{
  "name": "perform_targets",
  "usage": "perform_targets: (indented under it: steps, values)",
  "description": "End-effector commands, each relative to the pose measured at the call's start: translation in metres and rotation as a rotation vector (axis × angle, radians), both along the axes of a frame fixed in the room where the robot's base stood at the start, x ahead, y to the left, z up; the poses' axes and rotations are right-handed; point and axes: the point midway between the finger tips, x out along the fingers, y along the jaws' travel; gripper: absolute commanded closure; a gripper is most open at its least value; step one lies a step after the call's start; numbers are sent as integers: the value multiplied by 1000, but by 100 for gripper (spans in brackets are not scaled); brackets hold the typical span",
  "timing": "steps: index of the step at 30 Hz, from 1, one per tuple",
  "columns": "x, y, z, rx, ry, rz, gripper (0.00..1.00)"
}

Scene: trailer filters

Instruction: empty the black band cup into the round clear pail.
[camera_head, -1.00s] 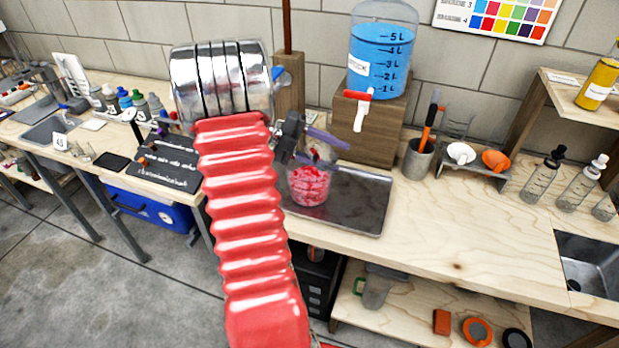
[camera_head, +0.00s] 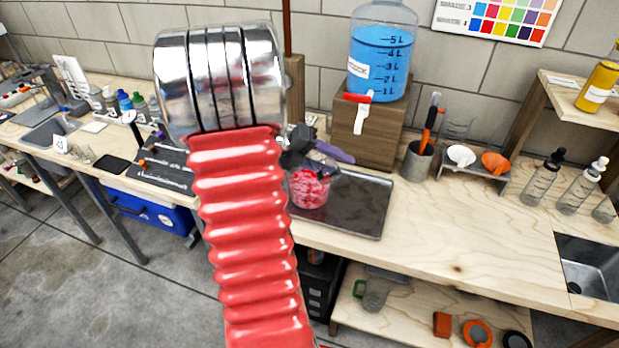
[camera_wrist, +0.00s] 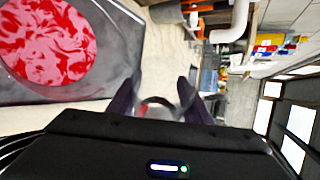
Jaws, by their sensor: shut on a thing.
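The round clear pail (camera_head: 309,190) stands on the dark tray, with red and pale pink swirled contents. Its contents also show at the upper left of the wrist view (camera_wrist: 48,42). My gripper (camera_head: 328,155) is over the pail's top edge in the head view, partly hidden by my arm. In the wrist view, its purple fingers (camera_wrist: 158,98) are shut on a clear cup (camera_wrist: 157,108) with a dark reddish arc at its edge. I take it for the black band cup. Its band, its contents and its exact tilt cannot be made out.
The dark tray (camera_head: 358,208) has bare room right of the pail. Behind it stands a wooden block (camera_head: 368,135) bearing a blue-filled tank (camera_head: 381,62) with a tap. A grey tool cup (camera_head: 417,160) and a funnel rack (camera_head: 474,172) are to the right.

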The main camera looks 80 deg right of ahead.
Motion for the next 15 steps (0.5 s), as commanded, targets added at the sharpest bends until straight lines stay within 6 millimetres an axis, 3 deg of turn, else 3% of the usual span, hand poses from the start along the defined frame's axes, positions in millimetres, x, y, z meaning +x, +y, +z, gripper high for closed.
perform_targets:
  steps: [15]
  values:
    - [3,-5,15,-270,-203,1,82]
